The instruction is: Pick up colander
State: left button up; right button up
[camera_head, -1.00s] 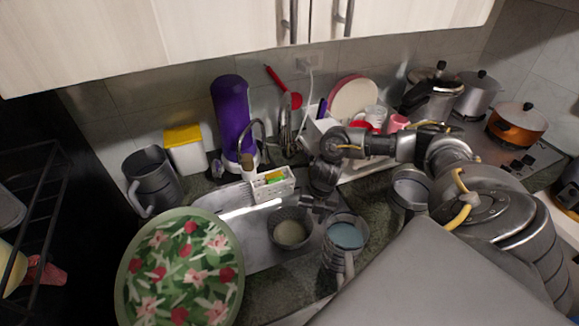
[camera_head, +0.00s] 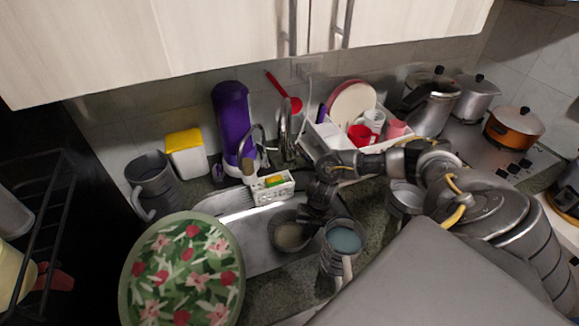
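The colander appears to be the round grey bowl (camera_head: 289,242) in the sink, with a pale inside. Its right rim is partly hidden by my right gripper (camera_head: 310,224). My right gripper points down at the bowl's right rim. I cannot tell whether it touches the rim or whether its fingers are open, since they are small and dark. My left gripper is not in view.
A grey mug (camera_head: 341,240) stands close right of the gripper. A floral tray (camera_head: 183,272) covers the left front of the sink (camera_head: 262,258). A white caddy (camera_head: 271,190), the faucet (camera_head: 262,140) and a dish rack (camera_head: 322,138) stand behind.

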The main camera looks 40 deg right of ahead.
jog(key=shift+s, duration=0.1)
grip_shut()
jog(key=shift+r+b, duration=0.35)
jog(key=shift+w+a+r, duration=0.1)
jog(key=shift+w+a, duration=0.1)
jog(key=shift+a, duration=0.15)
jog(key=a+b, duration=0.1)
jog(key=w+a, duration=0.1)
jog(key=shift+a+b, duration=0.35)
jog(key=shift+a, duration=0.05)
jog(key=shift+w+a+r, duration=0.1)
jog(key=shift+a+r, duration=0.1)
jog(key=shift+r, duration=0.5)
notch_tip(320, 180, up, 14)
jog(key=shift+t+y+p, duration=0.3)
jog(key=shift+d+f, duration=0.1)
